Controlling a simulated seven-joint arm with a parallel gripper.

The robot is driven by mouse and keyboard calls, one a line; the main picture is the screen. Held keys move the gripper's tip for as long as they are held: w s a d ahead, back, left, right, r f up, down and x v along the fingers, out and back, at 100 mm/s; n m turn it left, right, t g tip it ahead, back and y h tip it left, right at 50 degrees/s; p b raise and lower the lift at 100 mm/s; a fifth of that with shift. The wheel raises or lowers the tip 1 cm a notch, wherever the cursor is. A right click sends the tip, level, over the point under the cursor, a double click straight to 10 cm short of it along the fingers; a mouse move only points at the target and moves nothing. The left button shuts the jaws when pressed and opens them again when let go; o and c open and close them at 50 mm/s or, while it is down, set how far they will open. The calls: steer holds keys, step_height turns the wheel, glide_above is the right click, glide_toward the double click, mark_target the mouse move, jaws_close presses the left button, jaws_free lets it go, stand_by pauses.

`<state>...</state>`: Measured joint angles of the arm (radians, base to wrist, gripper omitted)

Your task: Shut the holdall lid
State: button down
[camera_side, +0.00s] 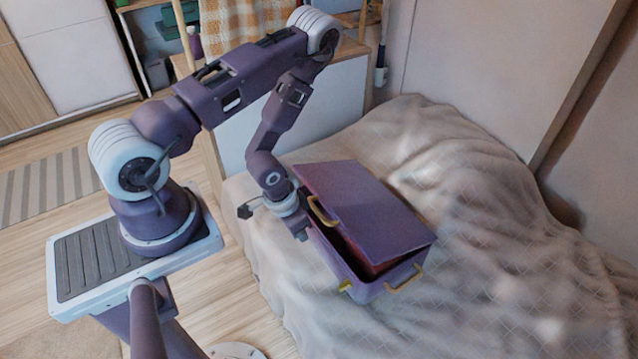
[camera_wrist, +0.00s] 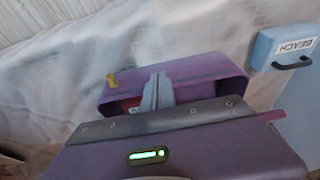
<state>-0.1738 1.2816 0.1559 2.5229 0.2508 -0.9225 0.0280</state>
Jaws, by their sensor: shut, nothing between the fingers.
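The holdall is a purple box (camera_side: 378,289) on the bed, with gold handles and a gold clasp. Its purple lid (camera_side: 365,212) is tilted, partly open, with a dark gap and some red inside showing along the near side. A gold handle (camera_side: 322,211) sits on the lid's left edge. My gripper (camera_side: 302,236) is shut and empty, pointing down at the left side of the holdall close to the lid edge. I cannot tell whether it touches. In the wrist view the grey fingers (camera_wrist: 157,92) overlap the holdall (camera_wrist: 203,77), whose yellow clasp (camera_wrist: 112,79) shows.
The bed has a rumpled pale quilted cover (camera_side: 480,210), clear right of the holdall. A white cabinet (camera_side: 290,110) stands behind, with shelves at the back.

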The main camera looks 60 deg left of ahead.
steer(key=w+d+r+m+g+h, duration=0.1)
steer(key=w+d+r+m+h, duration=0.15)
steer(key=r, duration=0.25)
steer(key=w+d+r+m+h, duration=0.1)
steer(key=d+r+m, duration=0.25)
steer(key=r, duration=0.25)
steer(key=m+g+y, duration=0.4)
steer(key=m, duration=0.8)
glide_toward(318, 210)
steer(key=shift+h, duration=0.25)
steer(key=f, duration=0.2)
steer(key=s+f, duration=0.1)
steer(key=f, duration=0.3)
steer(key=shift+s+a+f, duration=0.15)
steer(key=shift+s+f, duration=0.1)
steer(key=shift+f, duration=0.1)
